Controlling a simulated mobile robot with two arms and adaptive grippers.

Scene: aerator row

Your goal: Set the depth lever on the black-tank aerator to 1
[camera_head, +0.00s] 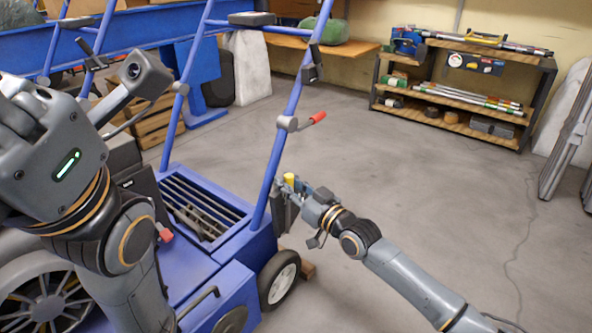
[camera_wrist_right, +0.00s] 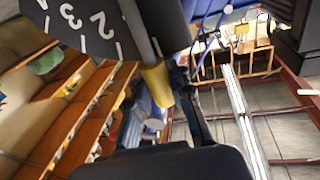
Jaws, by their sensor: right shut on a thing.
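The blue aerator (camera_head: 205,268) stands at the lower left of the head view, with blue handle bars rising from it. At its right side is the depth lever's yellow grip (camera_head: 290,179). My right gripper (camera_head: 287,187) is shut on this grip. In the right wrist view the yellow grip (camera_wrist_right: 157,84) sits between the fingers, on a grey rod. Behind it is a black plate (camera_wrist_right: 78,28) with white marks and the numbers 3 and 2; the rod crosses beside the 2, and no 1 is readable. My left arm covers the left side; its fingers are not visible.
A red-tipped lever (camera_head: 313,119) sticks out from the handle bar above my right gripper. A black wheel (camera_head: 279,281) is below it. Another blue machine (camera_head: 130,42) stands behind. A shelf (camera_head: 463,92) is at the back right. The floor (camera_head: 420,170) between is clear.

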